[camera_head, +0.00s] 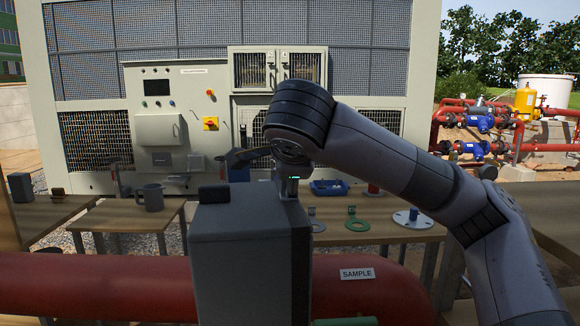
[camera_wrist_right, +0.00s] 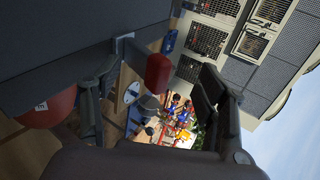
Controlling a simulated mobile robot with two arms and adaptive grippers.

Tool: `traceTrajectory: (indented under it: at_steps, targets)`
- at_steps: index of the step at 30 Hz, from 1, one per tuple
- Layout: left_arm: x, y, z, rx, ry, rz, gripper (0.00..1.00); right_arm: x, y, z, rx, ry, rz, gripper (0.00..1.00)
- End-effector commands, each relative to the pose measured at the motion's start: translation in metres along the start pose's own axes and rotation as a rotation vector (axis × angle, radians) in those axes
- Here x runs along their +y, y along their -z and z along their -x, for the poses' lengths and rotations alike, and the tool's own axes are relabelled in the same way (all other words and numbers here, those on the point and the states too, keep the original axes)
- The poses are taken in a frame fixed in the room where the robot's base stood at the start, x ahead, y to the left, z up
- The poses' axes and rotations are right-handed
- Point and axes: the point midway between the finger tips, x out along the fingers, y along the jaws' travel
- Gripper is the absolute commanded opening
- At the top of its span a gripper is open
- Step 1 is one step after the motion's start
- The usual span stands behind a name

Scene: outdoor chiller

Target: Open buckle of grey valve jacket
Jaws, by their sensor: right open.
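The grey valve jacket (camera_head: 250,262) is a box around the red pipe (camera_head: 95,285) in the head view. My right gripper (camera_wrist_right: 152,84) is open beside the jacket's edge. A red rounded piece (camera_wrist_right: 158,73) shows between its fingers; I cannot tell whether it is near or behind. My left gripper is out of view.
The chiller's control panel (camera_head: 175,125) is farther back. A "SAMPLE" label (camera_head: 357,273) is on the pipe at right.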

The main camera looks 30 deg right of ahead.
Motion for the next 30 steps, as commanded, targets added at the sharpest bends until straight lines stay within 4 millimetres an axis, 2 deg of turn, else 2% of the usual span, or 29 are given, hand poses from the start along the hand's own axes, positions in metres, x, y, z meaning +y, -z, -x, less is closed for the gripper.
traceTrajectory:
  at_steps: [16, 30]
  targets:
    - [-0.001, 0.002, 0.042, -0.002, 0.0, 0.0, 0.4, -0.061, 0.0, -0.019, 0.001, 0.0, -0.002, 0.67]
    - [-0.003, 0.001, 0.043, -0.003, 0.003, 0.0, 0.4, -0.065, 0.0, -0.023, -0.001, 0.0, 0.0, 0.67]
